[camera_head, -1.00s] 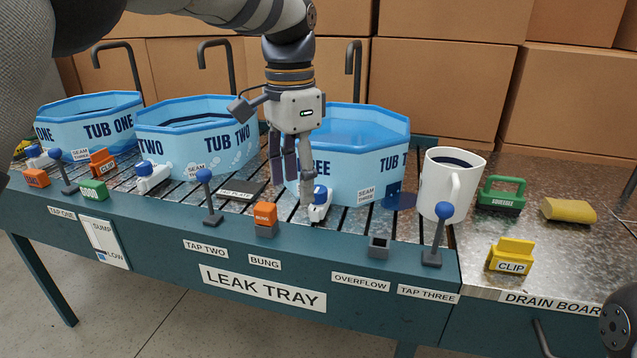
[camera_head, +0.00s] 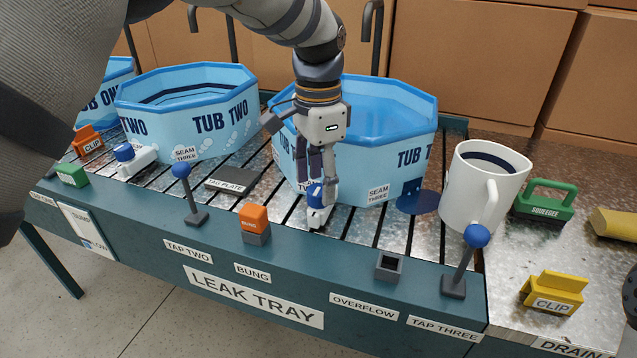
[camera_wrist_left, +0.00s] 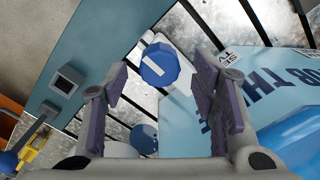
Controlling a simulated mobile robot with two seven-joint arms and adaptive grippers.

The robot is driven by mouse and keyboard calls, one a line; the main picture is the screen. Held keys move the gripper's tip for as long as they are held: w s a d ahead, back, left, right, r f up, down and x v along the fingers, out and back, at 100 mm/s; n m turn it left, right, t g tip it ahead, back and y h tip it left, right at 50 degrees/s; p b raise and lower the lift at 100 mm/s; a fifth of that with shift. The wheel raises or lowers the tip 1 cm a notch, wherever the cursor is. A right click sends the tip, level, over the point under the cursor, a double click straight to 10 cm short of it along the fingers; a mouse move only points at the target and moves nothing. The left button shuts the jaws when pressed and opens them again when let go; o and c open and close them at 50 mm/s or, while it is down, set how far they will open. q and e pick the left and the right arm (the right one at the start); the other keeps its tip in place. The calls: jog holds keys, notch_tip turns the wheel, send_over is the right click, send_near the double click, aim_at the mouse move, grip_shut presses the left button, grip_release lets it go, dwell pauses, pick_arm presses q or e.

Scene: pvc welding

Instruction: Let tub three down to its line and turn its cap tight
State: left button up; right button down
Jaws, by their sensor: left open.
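Tub three (camera_head: 345,175) is a light blue octagonal tub on the slatted tray; its water surface is partly behind my left arm, and I cannot make out a level line. At its front foot is a white drain fitting with a blue cap (camera_head: 315,196). My left gripper (camera_head: 317,186) points down at the cap, its fingers close to it. In the left wrist view the cap (camera_wrist_left: 160,64), with a white bar across its top, lies ahead between the open fingertips (camera_wrist_left: 160,80); contact is not evident.
A dark blue patch (camera_head: 418,200) lies on the tray beside tub three. The white mug (camera_head: 470,195), tap three lever (camera_head: 462,260) and overflow socket (camera_head: 389,265) stand to the right. The orange bung (camera_head: 254,222) and tap two lever (camera_head: 188,195) stand to the left.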

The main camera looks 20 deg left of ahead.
pick_arm(q)
jog(key=shift+f, duration=0.75)
jog(key=shift+c, duration=0.6)
jog(key=c, duration=1)
jog(key=shift+c, duration=0.2)
pick_arm(e)
jog(key=shift+w+r, duration=0.1)
pick_arm(q)
jog(key=n+p, duration=0.1)
jog(key=n, duration=0.2)
jog(key=shift+r+n, duration=0.15)
jog(key=shift+n, duration=0.15)
jog(key=n, duration=0.5)
pick_arm(e)
jog(key=shift+w+r+t, duration=0.3)
jog(key=shift+w+r, duration=0.45)
jog(key=shift+w, duration=0.05)
pick_arm(q)
jog(key=shift+n, duration=0.4)
